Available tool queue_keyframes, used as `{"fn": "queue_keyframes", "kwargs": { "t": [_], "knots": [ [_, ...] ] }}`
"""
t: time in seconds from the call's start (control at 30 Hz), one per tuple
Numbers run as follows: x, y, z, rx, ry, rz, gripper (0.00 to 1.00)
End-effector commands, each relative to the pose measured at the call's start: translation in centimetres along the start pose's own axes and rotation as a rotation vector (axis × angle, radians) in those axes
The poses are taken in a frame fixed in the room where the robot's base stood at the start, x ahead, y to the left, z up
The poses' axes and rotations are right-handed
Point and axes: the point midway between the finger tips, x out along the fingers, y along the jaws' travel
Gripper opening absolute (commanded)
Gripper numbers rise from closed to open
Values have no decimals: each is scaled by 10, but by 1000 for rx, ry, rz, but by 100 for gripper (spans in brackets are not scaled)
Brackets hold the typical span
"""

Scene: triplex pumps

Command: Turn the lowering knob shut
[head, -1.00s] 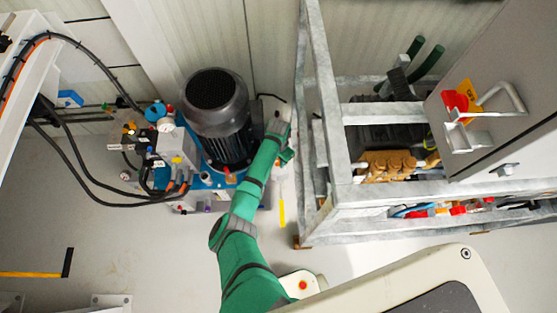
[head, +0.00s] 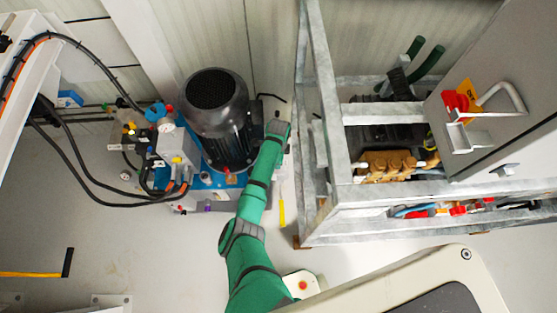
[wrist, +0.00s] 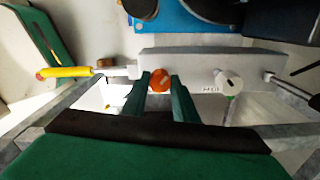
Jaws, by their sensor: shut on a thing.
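In the wrist view an orange round knob (wrist: 159,80) sits on the front of a grey-white block (wrist: 205,65). My gripper (wrist: 162,82) has its two green fingers on either side of the knob and is shut on it. I take this knob for the lowering knob; no label can be read on it. In the head view my green arm reaches up to the right of the black motor (head: 222,125). My gripper end (head: 277,130) is there, and the knob is hidden.
A yellow-handled lever (wrist: 65,72) sticks out left of the block, and a white round fitting (wrist: 228,80) is on its right. A galvanized steel frame (head: 328,130) stands close right of my arm. Black hoses (head: 75,155) hang at left. Floor at lower left is mostly clear.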

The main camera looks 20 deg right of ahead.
Motion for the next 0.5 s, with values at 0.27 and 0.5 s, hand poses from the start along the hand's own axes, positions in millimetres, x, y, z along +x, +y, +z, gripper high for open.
{"fn": "queue_keyframes", "kwargs": {
  "t": [0.27, 0.5],
  "knots": [
    [0, 1, -1, 264, 2, 3, 4],
    [0, 1, -1, 484, 2, 3, 4]
  ]
}}
